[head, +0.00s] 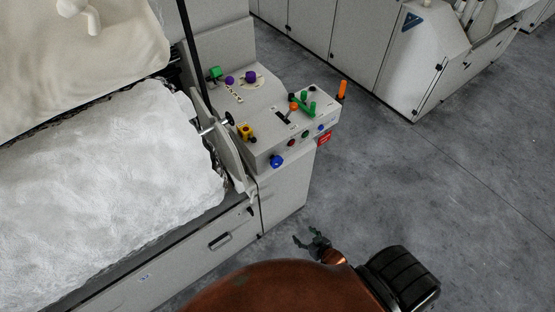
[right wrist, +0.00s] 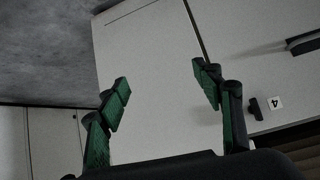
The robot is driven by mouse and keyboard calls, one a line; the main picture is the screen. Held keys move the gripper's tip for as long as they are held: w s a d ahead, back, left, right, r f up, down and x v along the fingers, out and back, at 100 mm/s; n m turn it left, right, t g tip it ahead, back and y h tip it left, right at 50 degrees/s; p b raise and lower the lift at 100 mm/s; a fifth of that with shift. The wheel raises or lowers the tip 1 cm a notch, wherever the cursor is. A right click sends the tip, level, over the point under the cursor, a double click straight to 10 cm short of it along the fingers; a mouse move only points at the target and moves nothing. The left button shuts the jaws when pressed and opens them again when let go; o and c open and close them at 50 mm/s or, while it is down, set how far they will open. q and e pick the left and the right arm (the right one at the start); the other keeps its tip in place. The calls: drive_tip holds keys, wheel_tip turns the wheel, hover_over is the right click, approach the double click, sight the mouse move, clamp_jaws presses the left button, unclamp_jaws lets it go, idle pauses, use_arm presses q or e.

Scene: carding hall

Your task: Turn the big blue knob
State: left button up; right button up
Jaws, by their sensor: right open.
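The big blue knob (head: 277,161) sits low on the front face of the grey control box (head: 262,147), at its left end, in the head view. My right gripper (head: 309,238) is open and empty, out in front of the machine and below the knob in the picture. In the right wrist view its green-padded fingers (right wrist: 165,88) stand wide apart before a pale cabinet panel (right wrist: 150,60). The knob is not in the right wrist view. My left gripper is not in view.
Green levers (head: 308,107), an orange handle (head: 342,90) and a yellow control (head: 246,131) stand nearby. White fibre (head: 110,160) fills the machine at left. Grey floor (head: 420,190) is clear at right.

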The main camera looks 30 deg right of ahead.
drive_tip(key=w+r+t+p, duration=0.1)
drive_tip(key=w+r+t, duration=0.1)
drive_tip(key=w+r, duration=0.55)
drive_tip(key=w+r+t, duration=0.2)
drive_tip(key=w+r, duration=0.2)
drive_tip(key=r, duration=0.6)
drive_tip(key=t+y+p, duration=0.1)
drive_tip(key=t, duration=0.3)
approach(279, 164)
drive_tip(key=w, duration=0.4)
drive_tip(key=shift+m, duration=0.3)
drive_tip(key=w, duration=0.6)
drive_tip(key=shift+w+a+r, duration=0.1)
drive_tip(key=shift+a, duration=0.15)
drive_tip(key=shift+w+b, duration=0.3)
drive_tip(key=shift+w, duration=0.25)
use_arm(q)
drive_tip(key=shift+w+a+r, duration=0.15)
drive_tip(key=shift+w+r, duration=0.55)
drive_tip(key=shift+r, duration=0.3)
use_arm(e)
drive_tip(key=shift+c, duration=0.7)
drive_tip(key=c, duration=1)
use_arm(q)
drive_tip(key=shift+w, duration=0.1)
use_arm(e)
drive_tip(key=shift+n, duration=0.4)
